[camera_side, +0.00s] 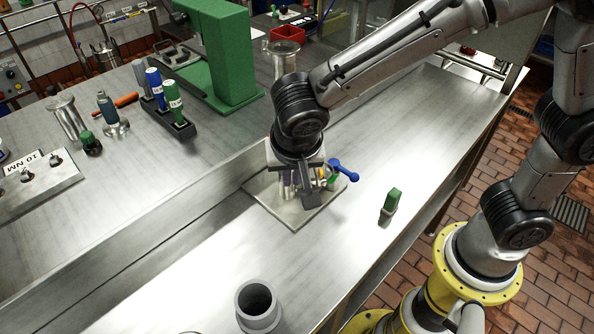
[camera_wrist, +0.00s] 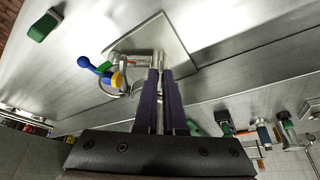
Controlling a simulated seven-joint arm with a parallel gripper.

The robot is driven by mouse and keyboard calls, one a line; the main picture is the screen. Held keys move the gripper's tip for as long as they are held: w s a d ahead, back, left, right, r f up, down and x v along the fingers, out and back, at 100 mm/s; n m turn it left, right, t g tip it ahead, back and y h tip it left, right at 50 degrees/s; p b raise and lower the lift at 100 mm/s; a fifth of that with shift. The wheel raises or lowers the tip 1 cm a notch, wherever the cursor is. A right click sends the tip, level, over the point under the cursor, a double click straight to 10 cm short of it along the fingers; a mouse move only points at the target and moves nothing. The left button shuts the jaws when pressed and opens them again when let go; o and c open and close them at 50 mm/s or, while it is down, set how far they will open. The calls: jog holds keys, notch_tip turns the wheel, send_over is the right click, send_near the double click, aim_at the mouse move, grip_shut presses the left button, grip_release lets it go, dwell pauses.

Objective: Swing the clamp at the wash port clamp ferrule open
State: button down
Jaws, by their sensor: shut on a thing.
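My gripper (camera_side: 303,192) is low over a square metal plate (camera_side: 305,213) on the steel bench. In the wrist view the gripper (camera_wrist: 158,76) has its two dark fingers close together, shut on a thin metal part of the clamp (camera_wrist: 160,62). The ferrule at the plate is mostly hidden behind the fingers. A blue-handled valve (camera_wrist: 104,67) with yellow and green parts stands beside the fingers on the plate; its blue handle (camera_side: 344,170) also shows in the side view. Whether the clamp is open or closed I cannot tell.
A small green-topped block (camera_side: 391,204) stands right of the plate. A grey hollow cylinder (camera_side: 258,304) stands at the front. Behind are a green press (camera_side: 222,55), a dark rack with screwdriver-like tools (camera_side: 172,118) and a "10 NM" block (camera_side: 38,182). The bench to the right is mostly clear.

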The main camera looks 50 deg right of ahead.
jog(key=shift+w+a+r+m, duration=0.1)
jog(key=shift+a+m, duration=0.2)
jog(key=shift+m, duration=0.1)
jog(key=c, duration=1)
grip_release()
jog(key=v, duration=1.3)
jog(key=shift+a+r, duration=0.2)
jog(key=shift+r, duration=0.15)
